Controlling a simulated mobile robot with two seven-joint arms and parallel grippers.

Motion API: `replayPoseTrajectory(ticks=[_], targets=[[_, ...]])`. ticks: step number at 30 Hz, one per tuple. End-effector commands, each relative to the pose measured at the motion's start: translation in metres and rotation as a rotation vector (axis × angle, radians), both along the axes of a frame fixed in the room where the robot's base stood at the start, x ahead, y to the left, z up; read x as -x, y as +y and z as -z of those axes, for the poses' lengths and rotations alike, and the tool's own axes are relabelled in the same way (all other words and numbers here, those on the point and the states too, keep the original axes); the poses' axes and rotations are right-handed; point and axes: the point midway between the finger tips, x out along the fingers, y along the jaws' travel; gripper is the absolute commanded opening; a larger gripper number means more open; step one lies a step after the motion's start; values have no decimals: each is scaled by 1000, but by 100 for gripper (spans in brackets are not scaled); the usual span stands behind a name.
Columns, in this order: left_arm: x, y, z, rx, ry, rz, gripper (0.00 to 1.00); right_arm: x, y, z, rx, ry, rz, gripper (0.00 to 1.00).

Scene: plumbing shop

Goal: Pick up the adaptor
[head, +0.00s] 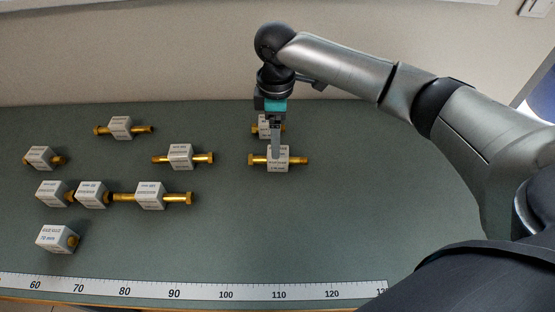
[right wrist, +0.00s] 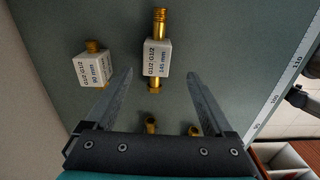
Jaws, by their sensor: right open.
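Several adaptors, white labelled blocks with brass ends, stand on the green worktop. My right gripper (head: 276,153) points down over one adaptor (head: 291,160) right of the middle, a finger covering part of its block. In the right wrist view this adaptor (right wrist: 156,58) reads "G1/2 G1/2 145 mm". The right gripper (right wrist: 158,78) is open and empty there, with the adaptor's near brass end between the fingertips; I cannot tell how high the tips are.
Other adaptors lie to the left: one at the back (head: 120,128), one nearer my gripper (head: 181,157), one in the middle row (head: 150,196), and a 70 mm one (head: 57,239) in front. A ruler (head: 200,291) runs along the front edge. The worktop's right side is clear.

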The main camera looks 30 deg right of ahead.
Motion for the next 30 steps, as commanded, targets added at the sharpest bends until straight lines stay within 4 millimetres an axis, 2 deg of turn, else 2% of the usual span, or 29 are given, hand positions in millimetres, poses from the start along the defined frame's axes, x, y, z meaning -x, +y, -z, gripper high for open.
replayPoseTrajectory(ticks=[7,15,24,30], targets=[[-2,0,5,0,-4,0,82,-1,-1,19,1,0,0,88],[-8,-1,14,2,-13,0,82,-2,-5,57,1,0,0,88],[-8,-1,14,2,-14,1,82,-3,-5,61,1,-2,-1,88],[-8,-1,14,3,-14,2,82,-3,-5,61,1,-2,-1,66]])
